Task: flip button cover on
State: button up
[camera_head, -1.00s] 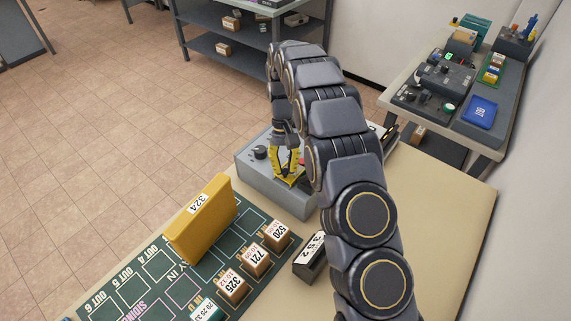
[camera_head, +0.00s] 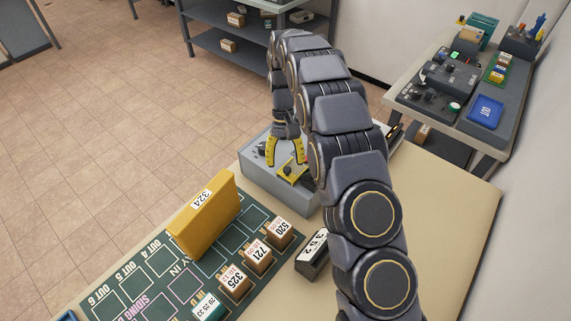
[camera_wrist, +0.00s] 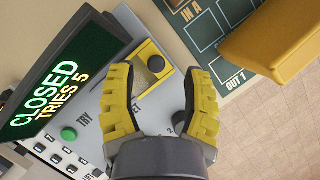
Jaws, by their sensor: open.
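A grey control box (camera_head: 250,178) stands on the table, partly behind my arm. On it is a small yellow button cover (camera_head: 292,170) with dark parts. In the wrist view the yellow cover (camera_wrist: 147,80) is a square piece with a dark round button (camera_wrist: 156,64) at it. I cannot tell for sure whether it is raised or lying flat. My gripper (camera_head: 286,162) is open and empty above the box, its yellow fingers spread. In the wrist view the fingertips (camera_wrist: 160,70) lie on either side of the cover, apparently without gripping it.
A dark knob (camera_wrist: 180,122) sits on the panel near the right finger. A screen (camera_wrist: 48,95) reads "CLOSED TRIES 5", beside a green button (camera_wrist: 68,133) and keys. A yellow block (camera_head: 203,222) and several numbered blocks stand on the green mat (camera_head: 130,296). The table's right side is clear.

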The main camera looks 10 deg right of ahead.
aim_at(284, 166)
jog(key=v, duration=0.5)
jog(key=shift+r, duration=0.25)
jog(key=s+d+r+t, duration=0.1)
jog(key=s+d+r, duration=0.1)
jog(key=s+r, duration=0.5)
jog(key=s+d+r+t, duration=0.1)
jog(key=s+d+r, duration=0.1)
jog(key=s+r, duration=0.5)
jog(key=s+d+f, duration=0.1)
jog(key=s+f, duration=0.2)
jog(key=s, duration=1.8)
jog(key=shift+t, duration=0.4)
